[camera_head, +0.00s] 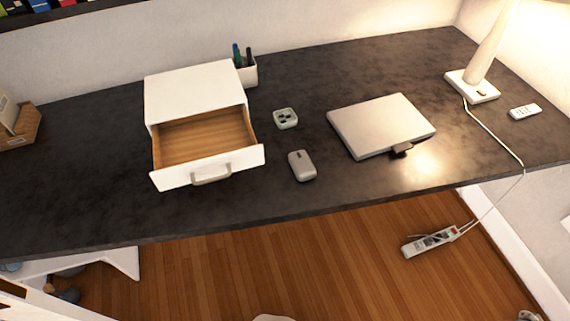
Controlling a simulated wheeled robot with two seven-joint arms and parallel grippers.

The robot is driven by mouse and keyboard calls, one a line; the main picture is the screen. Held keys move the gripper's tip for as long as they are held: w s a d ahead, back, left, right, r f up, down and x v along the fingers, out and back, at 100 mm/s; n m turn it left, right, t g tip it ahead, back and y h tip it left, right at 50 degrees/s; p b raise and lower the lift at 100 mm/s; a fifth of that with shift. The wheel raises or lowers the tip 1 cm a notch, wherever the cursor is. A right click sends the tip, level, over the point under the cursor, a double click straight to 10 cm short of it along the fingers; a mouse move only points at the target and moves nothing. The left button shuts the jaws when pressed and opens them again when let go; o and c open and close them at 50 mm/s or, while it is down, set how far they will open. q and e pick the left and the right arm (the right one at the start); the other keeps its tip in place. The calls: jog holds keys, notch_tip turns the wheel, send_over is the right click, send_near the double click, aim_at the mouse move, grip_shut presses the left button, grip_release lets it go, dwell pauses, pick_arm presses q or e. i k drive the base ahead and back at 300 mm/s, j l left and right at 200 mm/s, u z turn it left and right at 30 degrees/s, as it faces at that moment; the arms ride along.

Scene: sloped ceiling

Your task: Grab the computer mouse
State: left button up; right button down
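The computer mouse (302,166) is light grey with a small dark scroll wheel. It lies flat on the dark desk top (385,188), near the front edge and right of the open drawer (205,139). Nothing covers it and nothing touches it. Neither of my grippers can be made out in the head view.
The drawer juts from a white cabinet (195,88) left of the mouse. A pen cup (247,72), lamp (482,70) and remote (525,111) stand farther off.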

aim_at(302, 166)
jog(key=l+u, duration=0.2)
jog(key=l, duration=0.6)
jog(key=l+u, duration=0.2)
jog(key=l, duration=0.55)
jog(key=k+l+u, duration=0.2)
jog(key=l, duration=0.55)
jog(key=i+l, duration=0.05)
jog(key=i, duration=0.05)
